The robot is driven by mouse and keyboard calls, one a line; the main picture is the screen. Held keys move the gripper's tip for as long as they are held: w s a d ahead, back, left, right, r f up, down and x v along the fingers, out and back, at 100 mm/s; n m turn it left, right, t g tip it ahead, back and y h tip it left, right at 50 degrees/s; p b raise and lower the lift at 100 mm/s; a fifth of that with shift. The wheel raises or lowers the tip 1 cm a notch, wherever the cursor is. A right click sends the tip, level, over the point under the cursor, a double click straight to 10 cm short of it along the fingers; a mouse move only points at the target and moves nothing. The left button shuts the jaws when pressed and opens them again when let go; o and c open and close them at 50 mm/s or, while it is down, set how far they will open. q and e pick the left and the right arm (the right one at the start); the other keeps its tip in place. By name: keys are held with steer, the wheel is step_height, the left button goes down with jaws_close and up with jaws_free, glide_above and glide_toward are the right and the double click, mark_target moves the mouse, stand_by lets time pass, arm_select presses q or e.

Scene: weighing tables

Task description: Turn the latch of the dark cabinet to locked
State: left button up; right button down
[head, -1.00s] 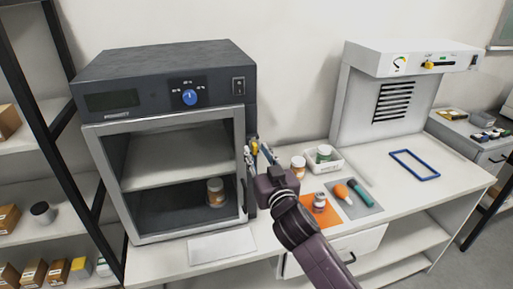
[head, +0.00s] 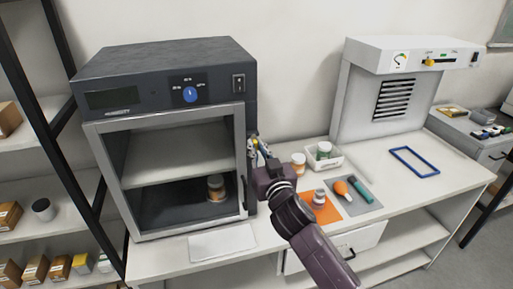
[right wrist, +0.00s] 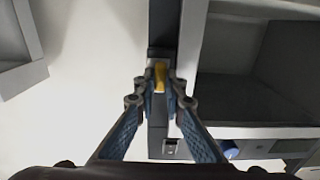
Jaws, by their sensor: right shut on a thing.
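The dark cabinet (head: 165,60) stands on the left part of the white table, with its grey-framed door (head: 240,150) closed against the front. A small yellow latch (right wrist: 160,75) is on the cabinet's side, by the door edge. My right gripper (head: 257,152) is at the cabinet's right side and is shut on the latch. In the right wrist view its fingertips (right wrist: 160,86) are on either side of the yellow part. The gripper mostly hides the latch in the head view. My left gripper is not in view.
A jar (head: 216,188) stands inside the cabinet. Right of my arm are a white tray (head: 338,160) with jars, an orange mat (head: 328,214), a grey mat (head: 367,206) and a blue frame (head: 414,162). A white hooded unit (head: 355,105) stands behind.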

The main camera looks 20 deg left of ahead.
steer(key=shift+n, duration=0.3)
steer(key=shift+s+a+f+n+p, duration=0.1)
steer(key=shift+n+p, duration=0.25)
steer(key=shift+n, duration=2.5)
steer(key=shift+a+f+n+p, duration=0.1)
steer(key=shift+n+p, duration=0.2)
steer(key=shift+n, duration=2.6)
steer(key=shift+s+f+n+p, duration=0.1)
steer(key=shift+n+p, duration=0.25)
steer(key=shift+n, duration=2.5)
steer(key=c, duration=2)
jaws_free()
